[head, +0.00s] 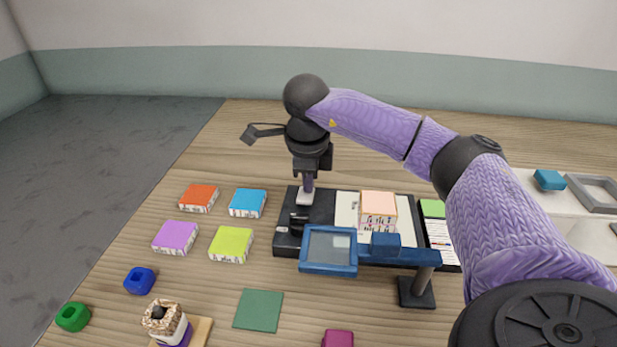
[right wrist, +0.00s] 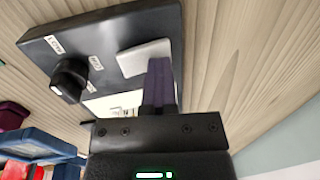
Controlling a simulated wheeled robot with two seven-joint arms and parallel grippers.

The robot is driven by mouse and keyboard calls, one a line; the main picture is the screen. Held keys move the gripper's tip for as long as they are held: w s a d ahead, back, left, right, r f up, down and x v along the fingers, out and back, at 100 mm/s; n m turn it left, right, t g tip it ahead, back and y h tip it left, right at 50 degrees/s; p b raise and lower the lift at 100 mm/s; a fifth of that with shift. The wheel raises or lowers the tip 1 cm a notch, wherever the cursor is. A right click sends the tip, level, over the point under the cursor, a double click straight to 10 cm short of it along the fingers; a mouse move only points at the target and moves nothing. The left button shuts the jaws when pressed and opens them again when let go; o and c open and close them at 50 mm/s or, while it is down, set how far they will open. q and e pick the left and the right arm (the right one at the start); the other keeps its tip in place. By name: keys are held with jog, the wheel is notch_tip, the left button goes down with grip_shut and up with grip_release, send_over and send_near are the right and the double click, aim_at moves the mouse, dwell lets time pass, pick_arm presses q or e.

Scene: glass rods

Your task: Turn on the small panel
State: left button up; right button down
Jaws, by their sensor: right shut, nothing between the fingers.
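The small panel is a black box (head: 285,242) on the table, with a white switch piece (head: 305,199) at its far left and a black knob (head: 298,222) nearer me. A pale plate (head: 346,208) is set in its right part, with a peach-topped block (head: 378,205) on it. My right gripper (head: 308,184) is shut and empty, pointing down over the white switch. In the right wrist view its fingers (right wrist: 160,84) reach the edge of the switch (right wrist: 144,57); contact is unclear. The knob (right wrist: 70,79) has labels beside it. My left gripper is out of view.
A blue-framed magnifier (head: 328,268) on a stand (head: 416,292) stands in front of the panel. Orange (head: 199,198), blue (head: 248,202), purple (head: 176,237) and lime (head: 231,244) blocks lie to the left. A green square (head: 258,310) lies nearer me.

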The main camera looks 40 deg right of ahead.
aim_at(306, 201)
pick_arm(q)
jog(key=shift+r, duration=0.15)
pick_arm(e)
jog(key=shift+s+a, duration=0.1)
jog(key=shift+s+a+p, duration=0.1)
jog(key=shift+p, duration=0.2)
jog(key=shift+s+a+r+p, duration=0.1)
jog(key=shift+s+a+p, duration=0.2)
jog(key=shift+a, duration=0.15)
pick_arm(q)
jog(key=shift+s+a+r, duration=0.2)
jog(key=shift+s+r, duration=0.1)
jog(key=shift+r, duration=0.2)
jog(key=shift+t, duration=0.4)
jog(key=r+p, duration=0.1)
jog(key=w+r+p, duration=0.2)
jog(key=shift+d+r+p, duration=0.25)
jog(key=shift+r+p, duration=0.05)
jog(key=shift+p, duration=0.1)
pick_arm(e)
notch_tip(306, 201, up, 10)
jog(key=s+a, duration=0.1)
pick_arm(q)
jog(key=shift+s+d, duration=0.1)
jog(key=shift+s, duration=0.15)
pick_arm(e)
jog(key=shift+a, duration=0.1)
